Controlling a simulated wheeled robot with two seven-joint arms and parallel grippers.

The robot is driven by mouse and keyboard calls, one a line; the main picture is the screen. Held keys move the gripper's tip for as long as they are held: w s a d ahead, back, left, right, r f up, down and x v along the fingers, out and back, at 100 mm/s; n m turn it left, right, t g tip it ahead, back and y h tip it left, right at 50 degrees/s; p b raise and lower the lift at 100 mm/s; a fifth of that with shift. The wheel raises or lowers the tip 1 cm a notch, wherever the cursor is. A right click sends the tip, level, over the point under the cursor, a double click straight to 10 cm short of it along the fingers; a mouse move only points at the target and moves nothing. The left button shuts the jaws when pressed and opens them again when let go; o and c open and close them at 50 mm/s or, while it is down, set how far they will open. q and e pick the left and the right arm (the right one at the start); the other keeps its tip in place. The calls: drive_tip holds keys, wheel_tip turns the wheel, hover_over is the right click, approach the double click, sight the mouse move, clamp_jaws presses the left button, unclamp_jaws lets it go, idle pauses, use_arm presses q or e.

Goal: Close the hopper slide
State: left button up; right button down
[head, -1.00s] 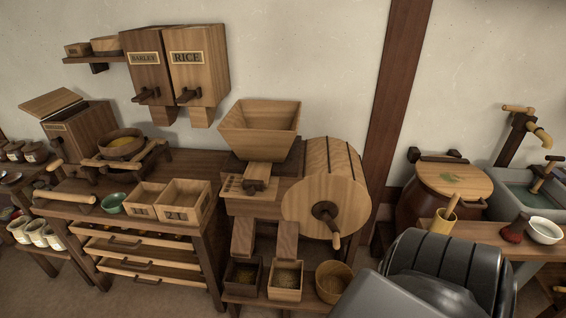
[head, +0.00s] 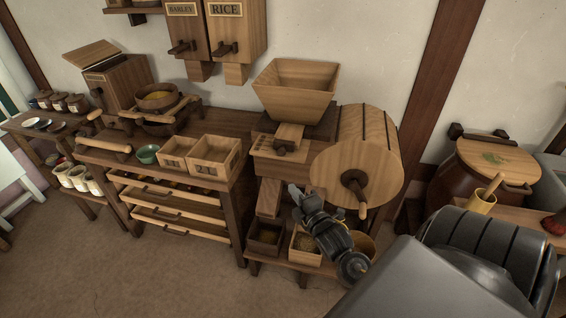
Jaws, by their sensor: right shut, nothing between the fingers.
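The hopper (head: 294,92) is a flared, open-topped wooden box on the mill, right of the middle in the head view. My right gripper (head: 295,190) is shut and empty. It shows in front of the mill, below the slide's knob and apart from it in the picture. The gripper and its wrist hide part of the chutes and bins below. My left gripper is out of view.
The mill's round wooden drum (head: 355,170) with its dark crank stands right of the slide. Two small bins (head: 265,240) stand on the low bench below. Two open boxes (head: 215,155) sit on the workbench to the left. The floor at front left is clear.

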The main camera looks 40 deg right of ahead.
sight(285, 152)
drive_tip(key=w+d, duration=0.2)
drive_tip(key=w, duration=0.2)
drive_tip(key=w+d+r+p, duration=0.1)
drive_tip(key=w, duration=0.3)
drive_tip(key=w+d+r+p, duration=0.1)
drive_tip(key=w+d, duration=0.1)
drive_tip(key=w, duration=0.1)
drive_tip(key=shift+w+d, duration=0.3)
drive_tip(key=shift+w, duration=0.1)
drive_tip(key=shift+w+d+r, duration=0.1)
drive_tip(key=shift+w+d, duration=0.3)
drive_tip(key=shift+d, duration=0.2)
drive_tip(key=shift+w+d, duration=0.35)
drive_tip(key=shift+d, duration=0.2)
drive_tip(key=shift+d+r, duration=0.1)
drive_tip(key=shift+d, duration=0.15)
drive_tip(key=shift+r+t, duration=0.15)
drive_tip(key=shift+t, duration=0.15)
